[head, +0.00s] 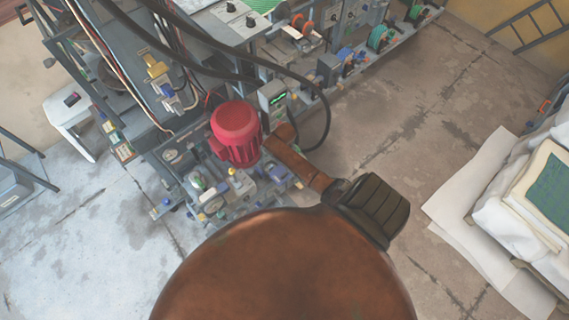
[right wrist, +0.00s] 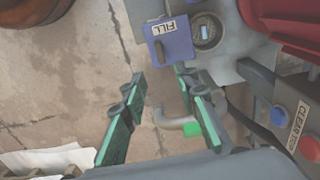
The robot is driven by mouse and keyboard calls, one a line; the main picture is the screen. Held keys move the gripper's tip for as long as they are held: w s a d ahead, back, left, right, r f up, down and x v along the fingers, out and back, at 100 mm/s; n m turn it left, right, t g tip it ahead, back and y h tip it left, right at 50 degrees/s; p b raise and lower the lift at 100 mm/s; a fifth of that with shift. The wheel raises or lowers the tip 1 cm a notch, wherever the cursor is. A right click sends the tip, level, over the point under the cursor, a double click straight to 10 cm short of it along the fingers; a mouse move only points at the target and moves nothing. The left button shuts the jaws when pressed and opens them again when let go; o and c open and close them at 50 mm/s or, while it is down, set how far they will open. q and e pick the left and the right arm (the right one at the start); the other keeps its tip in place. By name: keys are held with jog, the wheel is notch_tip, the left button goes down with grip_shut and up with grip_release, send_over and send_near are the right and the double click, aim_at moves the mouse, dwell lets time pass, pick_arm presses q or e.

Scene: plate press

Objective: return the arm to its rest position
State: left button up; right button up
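My right gripper (right wrist: 160,76) shows in the right wrist view with its two green-lined fingers spread apart and nothing held between them. Its fingertips point toward a blue block labelled FILL (right wrist: 172,42); I cannot tell whether they touch it. A grey bent handle with a green part (right wrist: 180,124) shows between and behind the fingers. In the head view my brown arm (head: 300,165) reaches beside the red motor (head: 236,132) of the machine, and its gripper is hidden there. My left gripper is in neither view.
A round gauge (right wrist: 207,32) sits beside the FILL block. A panel with a blue button (right wrist: 278,116) and a red button (right wrist: 309,148) is at the right. In the head view, a stack of white cloth (head: 500,215) stands at right; the floor (head: 425,120) between is clear.

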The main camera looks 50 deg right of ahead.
dwell(0.3)
jog(key=s+a+f+n, duration=0.3)
jog(key=s+f+n, duration=0.6)
jog(key=s+f, duration=0.9)
jog(key=s+a+f+n, duration=0.2)
jog(key=s+n, duration=0.1)
jog(key=s, duration=0.5)
jog(key=s+a+f+n, duration=0.3)
jog(key=s+n, duration=0.1)
jog(key=s, duration=0.4)
jog(key=s+a+f+n, duration=0.3)
jog(key=s+n, duration=0.1)
jog(key=s, duration=0.4)
jog(key=shift+a+f+t, duration=0.25)
jog(key=shift+t, duration=0.15)
